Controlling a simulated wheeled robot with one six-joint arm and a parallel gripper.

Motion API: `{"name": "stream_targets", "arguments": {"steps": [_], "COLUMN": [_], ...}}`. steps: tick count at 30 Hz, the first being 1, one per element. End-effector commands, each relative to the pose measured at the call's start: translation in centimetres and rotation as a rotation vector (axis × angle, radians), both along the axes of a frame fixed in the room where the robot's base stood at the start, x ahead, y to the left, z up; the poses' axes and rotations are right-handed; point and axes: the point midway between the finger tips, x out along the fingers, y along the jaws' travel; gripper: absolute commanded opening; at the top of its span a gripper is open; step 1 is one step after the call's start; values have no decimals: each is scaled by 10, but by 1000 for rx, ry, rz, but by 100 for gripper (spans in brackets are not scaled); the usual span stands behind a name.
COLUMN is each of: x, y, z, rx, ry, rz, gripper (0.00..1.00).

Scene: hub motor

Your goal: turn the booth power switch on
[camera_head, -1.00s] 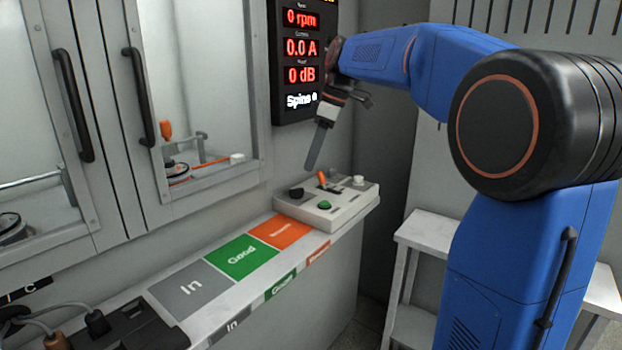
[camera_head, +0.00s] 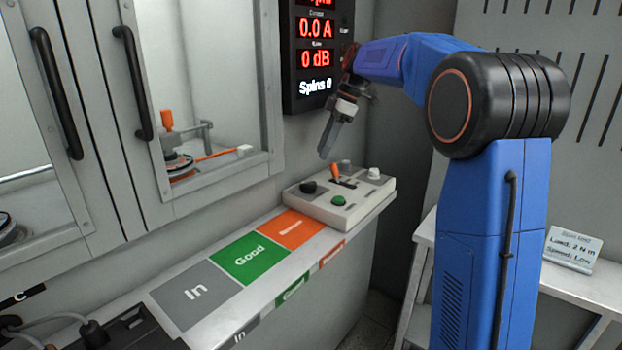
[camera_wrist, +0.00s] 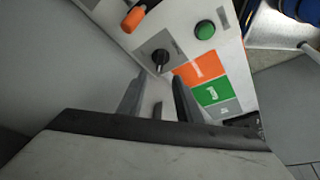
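The control box (camera_head: 318,205) sits at the far end of the shelf. It carries an orange-tipped lever (camera_head: 336,170), a black knob (camera_head: 308,186), a green button (camera_head: 339,200) and a white knob (camera_head: 374,173). No power label is readable, but the lever looks like a switch. My gripper (camera_head: 325,152) points down just above the box, close to the lever. In the wrist view, my gripper (camera_wrist: 157,98) is open, its two fingers apart. The black knob (camera_wrist: 160,60) lies ahead of the fingers and the orange lever (camera_wrist: 135,17) beyond. A small dark piece between the fingers is unclear.
Grey, green and orange shelf zones (camera_head: 245,258) are clear. A glazed booth door with a black handle (camera_head: 132,82) stands left, the readout panel (camera_head: 316,55) behind the gripper. A side table (camera_head: 575,285) with a sign (camera_head: 573,250) stands right.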

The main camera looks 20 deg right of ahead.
Motion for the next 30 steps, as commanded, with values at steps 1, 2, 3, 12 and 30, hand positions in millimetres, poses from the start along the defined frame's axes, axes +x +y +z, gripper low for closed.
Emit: {"name": "stream_targets", "arguments": {"steps": [1,2,3,12,30], "x": [0,0,1,4,7], "y": [4,6,8,28,42], "z": [-9,-14,-20,-68,-102], "rx": [0,0,0,0,0], "ry": [3,3,3,3,0], "rz": [1,1,0,0,-1], "gripper": [32,32,32,32,32]}}
